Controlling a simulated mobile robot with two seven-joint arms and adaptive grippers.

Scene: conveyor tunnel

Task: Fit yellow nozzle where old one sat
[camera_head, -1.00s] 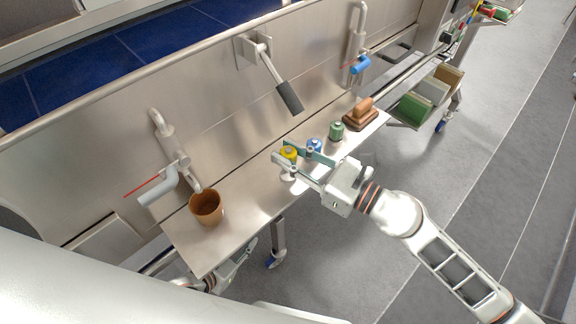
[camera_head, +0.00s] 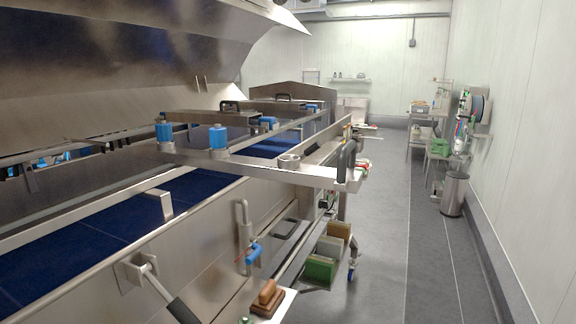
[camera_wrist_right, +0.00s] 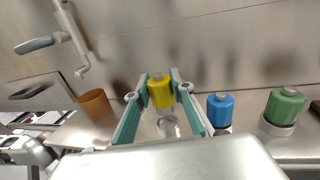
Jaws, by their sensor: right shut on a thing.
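In the right wrist view the yellow nozzle (camera_wrist_right: 160,92) is between the two teal fingers of my right gripper (camera_wrist_right: 160,88), which is shut on it. A pale round holder (camera_wrist_right: 168,127) is below the nozzle; I cannot tell whether they touch. A blue nozzle (camera_wrist_right: 220,108) and a green nozzle (camera_wrist_right: 284,104) stand to the right. In the head view a metal bar (camera_head: 250,166) carries blue nozzles (camera_head: 218,137) and a bare round ring (camera_head: 288,162). A pale mechanism at the wrist view's left edge may be my left gripper; its jaws are unclear.
A brown cup (camera_wrist_right: 96,104) stands left on the shelf. A lever (camera_head: 160,285) and a blue-handled valve (camera_head: 253,252) stick out from the steel side. The grey aisle floor (camera_head: 385,220) is clear.

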